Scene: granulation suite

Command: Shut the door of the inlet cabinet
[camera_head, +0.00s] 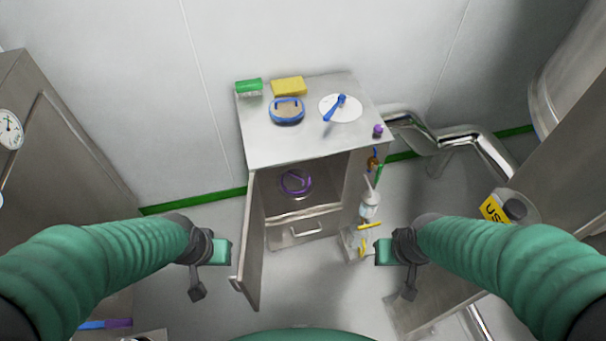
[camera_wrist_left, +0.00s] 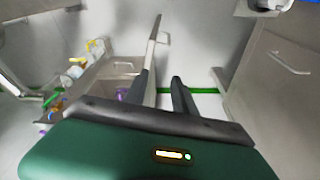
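The inlet cabinet (camera_head: 315,140) is a steel cabinet against the back wall. Its door (camera_head: 252,240) stands open, hinged at the cabinet's left side and swung toward me. Inside, a purple coiled item (camera_head: 295,183) and a drawer-like front with a handle (camera_head: 306,231) show. My left gripper (camera_head: 218,252) is just left of the door, on its outer side. In the left wrist view its two dark fingers (camera_wrist_left: 163,84) are apart, with the door (camera_wrist_left: 153,45) close by the left finger; contact cannot be told. My right gripper (camera_head: 385,252) is right of the cabinet opening; its fingers are unclear.
On the cabinet top are a green box (camera_head: 249,87), a yellow sponge (camera_head: 289,87), a blue-rimmed item (camera_head: 287,111) and a blue scoop (camera_head: 336,108). A bottle (camera_head: 369,206) and yellow-handled item (camera_head: 362,240) are at its right side. A steel unit (camera_head: 70,150) stands left.

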